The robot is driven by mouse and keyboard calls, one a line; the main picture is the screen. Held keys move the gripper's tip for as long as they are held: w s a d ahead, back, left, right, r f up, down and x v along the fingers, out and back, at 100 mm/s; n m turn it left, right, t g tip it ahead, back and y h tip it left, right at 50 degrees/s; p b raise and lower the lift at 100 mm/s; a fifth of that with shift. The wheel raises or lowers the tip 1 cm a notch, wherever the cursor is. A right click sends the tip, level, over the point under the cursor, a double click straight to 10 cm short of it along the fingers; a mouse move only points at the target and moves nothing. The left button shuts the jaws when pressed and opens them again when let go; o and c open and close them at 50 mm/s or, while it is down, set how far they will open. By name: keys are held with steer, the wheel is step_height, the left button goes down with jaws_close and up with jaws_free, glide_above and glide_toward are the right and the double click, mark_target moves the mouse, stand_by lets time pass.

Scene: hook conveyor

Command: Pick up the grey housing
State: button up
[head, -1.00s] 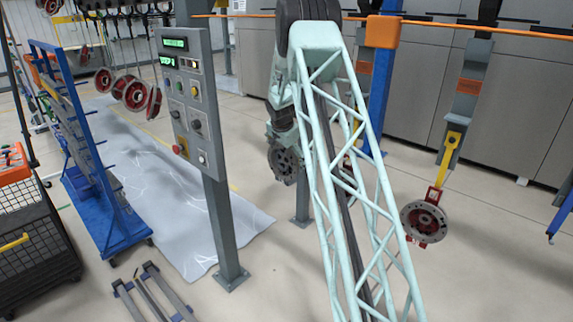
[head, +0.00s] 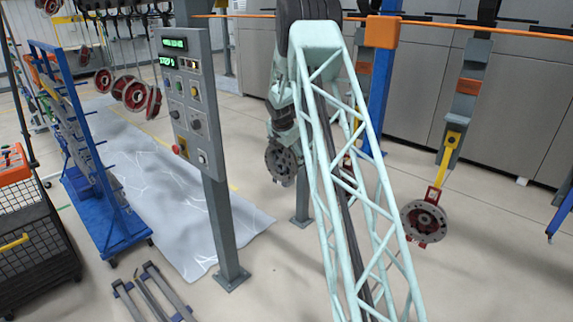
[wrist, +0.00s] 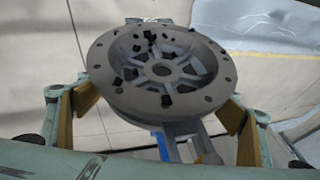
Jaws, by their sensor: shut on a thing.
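The grey housing (head: 281,163) is a round flanged disc with a ring of holes and a spoked centre. It hangs below the end of my arm in the head view, partly hidden by the lattice link. In the wrist view the housing (wrist: 162,72) fills the middle, its face towards the camera. My gripper (wrist: 161,102) has one yellow-padded finger on each side of it and is shut on it. The gripper (head: 282,135) is mostly hidden in the head view.
A grey control panel (head: 188,100) on a post stands left of my arm. A red-and-grey housing (head: 424,221) hangs from a yellow hook (head: 450,143) at right. A blue rack (head: 105,215) and a black mesh crate (head: 30,245) stand left.

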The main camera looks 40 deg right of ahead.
mark_target(286, 151)
steer(key=shift+a+f, duration=0.15)
step_height(286, 151, up, 3)
steer(key=shift+a+r, duration=0.1)
steer(key=shift+r, duration=0.1)
steer(key=s+a+b, duration=0.2)
steer(key=a, duration=1.5)
steer(key=shift+s+a+b, duration=0.25)
steer(key=shift+b, duration=0.1)
stand_by(1.5)
